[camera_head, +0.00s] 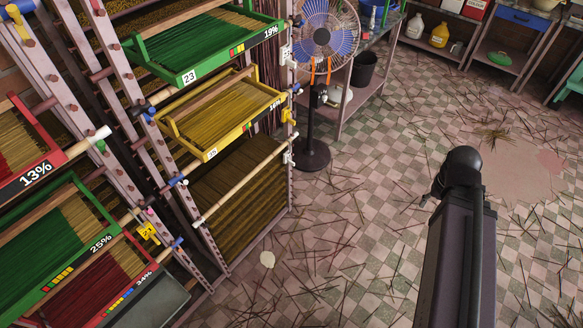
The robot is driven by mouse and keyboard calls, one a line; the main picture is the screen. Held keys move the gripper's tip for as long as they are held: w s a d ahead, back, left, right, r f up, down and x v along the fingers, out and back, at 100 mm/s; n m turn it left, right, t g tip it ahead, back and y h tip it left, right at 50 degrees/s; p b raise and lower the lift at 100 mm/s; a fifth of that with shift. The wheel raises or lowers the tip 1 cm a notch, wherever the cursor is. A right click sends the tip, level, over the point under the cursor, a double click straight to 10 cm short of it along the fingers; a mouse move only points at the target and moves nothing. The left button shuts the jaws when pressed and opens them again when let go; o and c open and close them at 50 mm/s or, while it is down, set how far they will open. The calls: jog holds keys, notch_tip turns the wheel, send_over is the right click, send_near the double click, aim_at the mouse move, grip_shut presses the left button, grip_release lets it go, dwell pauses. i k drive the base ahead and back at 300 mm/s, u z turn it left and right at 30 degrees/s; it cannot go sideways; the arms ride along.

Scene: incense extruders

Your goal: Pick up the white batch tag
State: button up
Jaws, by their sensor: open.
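I cannot tell for sure which thing is the white batch tag. A small white tag marked 23 (188,77) is on the front of the upper green tray (215,62), at its left end. Another small white tag (286,53) hangs on the rack's right post, and a further white piece (288,157) is lower on that post. My dark arm rises at the right, well apart from the rack. My gripper does not show.
The rack at the left holds several trays of incense sticks, including a yellow one (225,118) and a red one (110,290). A wooden bar (245,180) crosses the rack front. A standing fan (318,95) is beside the rack. The checkered floor (350,230) is open but strewn with sticks.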

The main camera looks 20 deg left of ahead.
aim_at(287, 155)
jog(key=z, duration=0.1)
jog(key=k, duration=0.9)
jog(key=u, duration=1.3)
jog(key=i, duration=1.15)
